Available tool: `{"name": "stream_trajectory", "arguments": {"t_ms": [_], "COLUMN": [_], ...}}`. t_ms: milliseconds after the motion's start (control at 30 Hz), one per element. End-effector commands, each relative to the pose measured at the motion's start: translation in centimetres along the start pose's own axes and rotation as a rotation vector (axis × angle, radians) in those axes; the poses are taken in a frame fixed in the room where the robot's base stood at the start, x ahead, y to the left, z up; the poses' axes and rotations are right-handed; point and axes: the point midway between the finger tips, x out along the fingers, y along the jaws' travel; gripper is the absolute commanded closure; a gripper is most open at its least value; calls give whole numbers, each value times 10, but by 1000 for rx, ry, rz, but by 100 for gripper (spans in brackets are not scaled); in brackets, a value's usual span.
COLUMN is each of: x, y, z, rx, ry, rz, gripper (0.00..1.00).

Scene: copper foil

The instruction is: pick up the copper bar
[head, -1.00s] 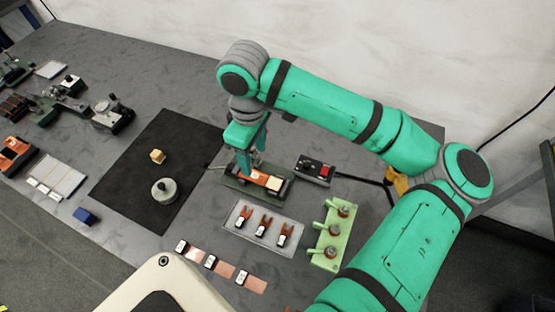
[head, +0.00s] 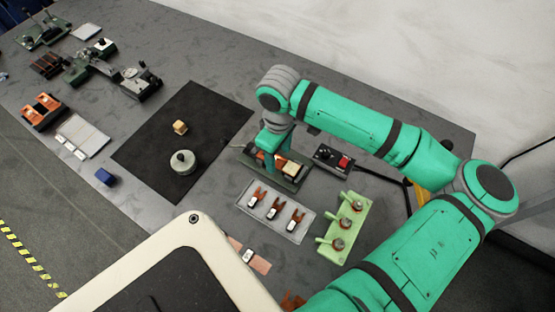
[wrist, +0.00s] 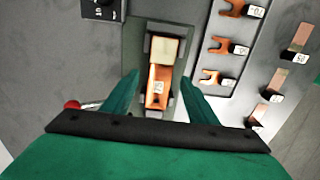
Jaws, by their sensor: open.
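The copper bar (wrist: 152,101) is an orange-brown piece with a small white label, lying along a dark green fixture (wrist: 148,113). A tan block (wrist: 166,50) sits at its far end in the wrist view. In the head view the bar (head: 262,158) shows only partly, behind my fingers. My gripper (wrist: 159,79) is open, with one finger to each side of the bar and gaps between fingers and bar. In the head view my gripper (head: 275,170) points down at the fixture. I cannot tell the exact height of the fingertips.
A grey tray (head: 300,238) with several copper forks lies near the fixture. A green stand (head: 355,225) and a black box with a red button (head: 333,158) are close on the right. A black mat (head: 150,150) lies left, holding a round weight (head: 183,163) and a small block (head: 180,127).

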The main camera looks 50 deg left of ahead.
Motion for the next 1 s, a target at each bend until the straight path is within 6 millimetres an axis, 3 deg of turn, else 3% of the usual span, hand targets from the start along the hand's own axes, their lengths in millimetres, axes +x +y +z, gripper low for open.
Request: {"name": "stream_trajectory", "arguments": {"t_ms": [333, 500, 567, 1000], "x": [8, 8, 8, -1], "y": [-1, -1, -1, 0], "z": [-2, -2, -2, -3], "rx": [-5, -5, -5, -4], "ry": [0, 0, 0, 2], "rz": [1, 1, 1, 1], "gripper": [47, 88, 98, 98]}}
